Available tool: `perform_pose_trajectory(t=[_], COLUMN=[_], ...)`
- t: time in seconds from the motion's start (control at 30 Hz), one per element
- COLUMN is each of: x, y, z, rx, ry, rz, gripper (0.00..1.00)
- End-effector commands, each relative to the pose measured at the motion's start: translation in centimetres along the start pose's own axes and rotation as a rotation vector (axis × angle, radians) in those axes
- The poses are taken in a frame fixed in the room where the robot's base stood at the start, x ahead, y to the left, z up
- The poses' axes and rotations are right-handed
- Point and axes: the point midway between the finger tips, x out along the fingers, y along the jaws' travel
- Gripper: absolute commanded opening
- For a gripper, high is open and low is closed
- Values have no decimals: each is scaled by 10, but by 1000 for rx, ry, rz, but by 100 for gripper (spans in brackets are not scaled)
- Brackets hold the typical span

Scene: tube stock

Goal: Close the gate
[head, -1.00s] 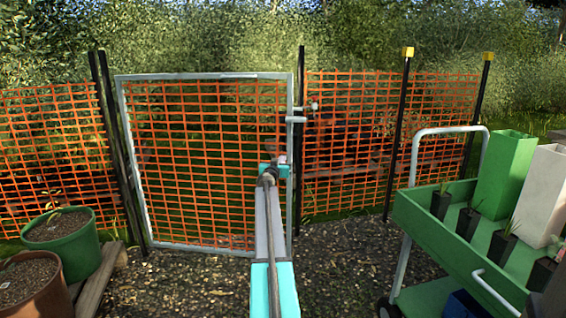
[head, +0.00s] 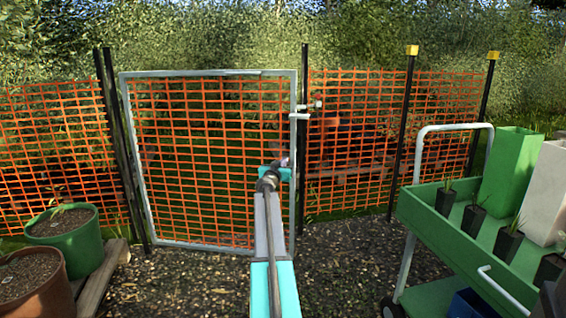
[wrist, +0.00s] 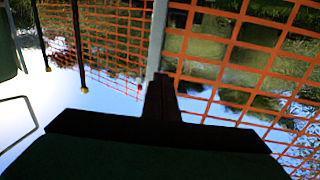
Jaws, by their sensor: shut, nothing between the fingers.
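The gate (head: 210,73) is a grey metal frame with orange mesh, standing upright left of centre in the head view. Its right edge is beside the black post (head: 304,140). Its right lower corner sits lower in the picture than the post's foot, so it looks slightly ajar towards me. A pale latch (head: 308,107) shows at the right edge. My gripper (wrist: 162,80) is shut and empty, its dark fingers at the grey gate upright (wrist: 157,38) in the wrist view. I cannot tell whether they touch. In the head view my wrist hides the fingertips.
A green cart (head: 425,215) with small black pots stands at the right. Left are a green pot (head: 75,245) and a brown pot (head: 40,300) by wooden planks (head: 98,275). Orange mesh fence (head: 50,150) runs either side. Gravel between is clear.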

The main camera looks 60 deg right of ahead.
Motion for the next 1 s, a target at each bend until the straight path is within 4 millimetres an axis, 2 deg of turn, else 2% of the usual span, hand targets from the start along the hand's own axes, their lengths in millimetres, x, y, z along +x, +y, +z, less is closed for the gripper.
perform_pose_trajectory(t=[0.6,1.0], x=[-59,-74], y=[6,7], z=[0,0], rx=[-1,0], ry=[0,0], rz=[-2,-3], gripper=[0,0])
